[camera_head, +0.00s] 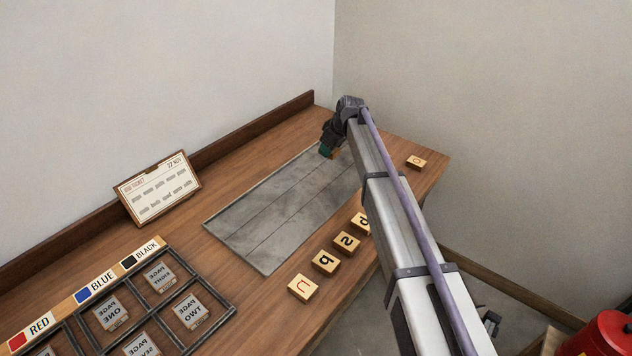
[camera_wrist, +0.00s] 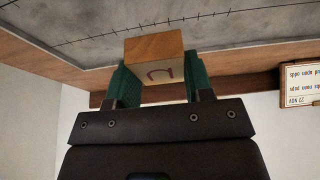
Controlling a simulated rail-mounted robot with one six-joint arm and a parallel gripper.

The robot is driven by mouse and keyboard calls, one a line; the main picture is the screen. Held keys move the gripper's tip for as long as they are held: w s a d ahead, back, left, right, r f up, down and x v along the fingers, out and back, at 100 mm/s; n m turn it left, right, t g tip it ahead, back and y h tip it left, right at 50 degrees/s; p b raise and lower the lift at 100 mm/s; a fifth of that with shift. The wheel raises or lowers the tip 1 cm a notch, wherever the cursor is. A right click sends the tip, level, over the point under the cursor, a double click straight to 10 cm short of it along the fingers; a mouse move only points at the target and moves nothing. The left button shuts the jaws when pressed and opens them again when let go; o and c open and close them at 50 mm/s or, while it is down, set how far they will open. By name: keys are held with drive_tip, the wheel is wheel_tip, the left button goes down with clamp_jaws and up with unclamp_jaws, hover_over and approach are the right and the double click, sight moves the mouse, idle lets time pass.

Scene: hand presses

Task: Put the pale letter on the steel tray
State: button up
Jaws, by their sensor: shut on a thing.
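My gripper (camera_head: 328,150) is above the far end of the steel tray (camera_head: 262,222). In the wrist view its green fingers are shut on a wooden letter block (camera_wrist: 155,48). The block has a pale face with a dark red letter, like a U or n. The block is small and mostly hidden in the head view. The grey tray surface (camera_wrist: 225,22) shows behind it in the wrist view. I cannot tell whether the block touches the tray.
Several letter blocks, such as one with a red letter (camera_head: 303,288), line the bench's front edge. Another block (camera_head: 416,162) lies at the far right. A ticket board (camera_head: 158,188) stands at the back. A dark frame (camera_head: 222,303) holds page blocks. Most of the tray is clear.

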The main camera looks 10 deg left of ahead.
sight(327, 170)
wheel_tip(327, 170, down, 8)
drive_tip(key=b, duration=0.5)
drive_tip(key=shift+r+b, duration=0.15)
drive_tip(key=shift+b, duration=0.15)
drive_tip(key=shift+r+p, duration=0.3)
drive_tip(key=shift+f, duration=0.3)
drive_tip(key=o, duration=0.9)
drive_tip(key=shift+r, duration=0.15)
drive_tip(key=shift+r, duration=0.3)
drive_tip(key=p+v, duration=1.1)
drive_tip(key=v, duration=0.1)
drive_tip(key=shift+s, duration=0.1)
drive_tip(key=shift+f, duration=0.15)
drive_tip(key=shift+s, duration=0.1)
